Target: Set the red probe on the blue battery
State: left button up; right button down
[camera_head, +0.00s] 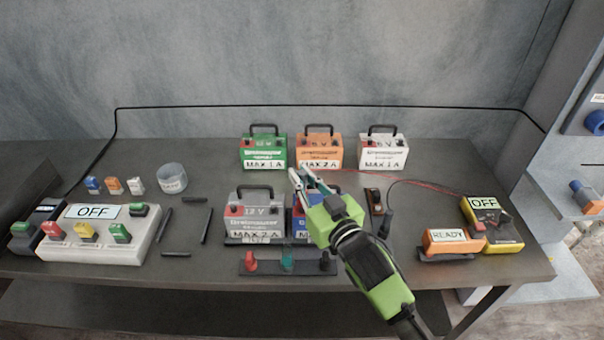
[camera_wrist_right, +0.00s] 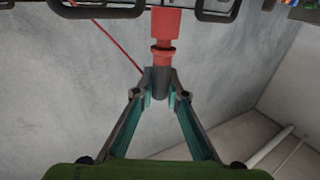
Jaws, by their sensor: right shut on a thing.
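The blue battery (camera_head: 299,225) stands in the front row, right of the grey battery (camera_head: 255,213), and is mostly hidden behind my right gripper (camera_head: 302,174). My right gripper is above and in front of it, with its fingertips close in the picture to the orange battery's lower front. In the right wrist view the fingertips (camera_wrist_right: 160,95) are shut on the dark lower part of the red probe (camera_wrist_right: 164,32), whose red part points to the top of the picture. In the head view the probe is hard to make out. My left gripper is not seen.
Green (camera_head: 264,152), orange (camera_head: 318,151) and white (camera_head: 383,152) batteries stand behind. A thin red wire (camera_head: 425,185) runs toward the yellow meter (camera_head: 490,226) reading OFF, beside an orange READY box (camera_head: 452,243). A holder strip (camera_head: 305,266) lies in front. A switch panel (camera_head: 98,235) is left.

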jog(key=shift+p, duration=0.7)
dwell(1.5)
jog(key=shift+f+b, duration=0.85)
jog(key=shift+f, duration=0.65)
jog(key=c, duration=2)
grip_release()
jog(key=shift+r, duration=0.1)
jog(key=shift+o, duration=0.2)
jog(key=v, duration=1.2)
